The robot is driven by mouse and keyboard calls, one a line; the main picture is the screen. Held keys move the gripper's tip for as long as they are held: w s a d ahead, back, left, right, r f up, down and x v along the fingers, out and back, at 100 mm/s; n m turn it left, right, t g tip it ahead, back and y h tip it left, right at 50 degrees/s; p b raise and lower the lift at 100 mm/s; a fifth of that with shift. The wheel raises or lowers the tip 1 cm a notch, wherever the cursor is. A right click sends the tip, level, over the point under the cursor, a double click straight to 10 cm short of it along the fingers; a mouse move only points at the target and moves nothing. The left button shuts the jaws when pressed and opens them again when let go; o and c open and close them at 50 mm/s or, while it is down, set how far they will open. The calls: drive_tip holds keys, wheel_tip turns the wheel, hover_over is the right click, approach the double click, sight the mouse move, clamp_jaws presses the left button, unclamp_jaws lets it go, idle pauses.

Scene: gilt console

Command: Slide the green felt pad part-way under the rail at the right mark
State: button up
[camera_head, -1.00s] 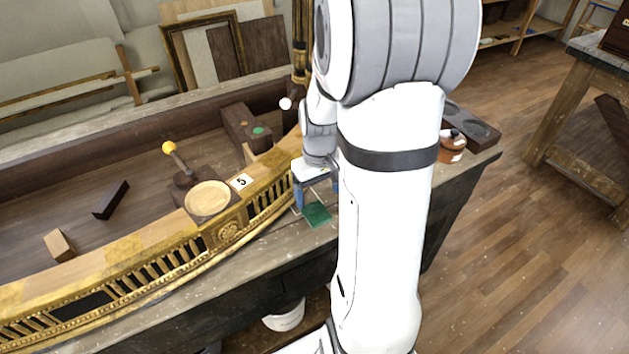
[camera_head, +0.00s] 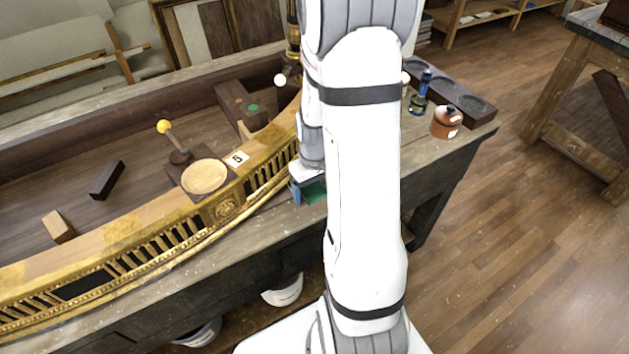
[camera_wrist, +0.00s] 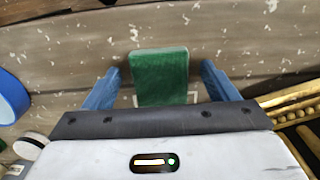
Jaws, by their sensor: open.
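The green felt pad (camera_wrist: 159,77) lies flat on the worn grey bench top, between the two blue fingers of my gripper (camera_wrist: 161,88) in the wrist view. The fingers are open, with a gap on each side of the pad. A thin pale outline (camera_wrist: 193,96) shows by the pad's near end. In the head view the pad (camera_head: 316,191) is partly hidden by my arm, and my gripper (camera_head: 302,187) is low over it. The gilt rail (camera_head: 150,268) curves just left of the pad; it shows at lower right in the wrist view (camera_wrist: 297,103).
A brown pot (camera_head: 446,122) and a blue-topped item (camera_head: 421,93) stand right of my arm. A blue ring (camera_wrist: 12,97) shows in the wrist view.

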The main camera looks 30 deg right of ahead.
drive_tip(key=shift+c, duration=0.3)
drive_tip(key=c, duration=1)
drive_tip(key=shift+w+a, duration=0.2)
drive_tip(key=shift+w, duration=2)
drive_tip(key=o, duration=1)
drive_tip(key=shift+o, duration=0.2)
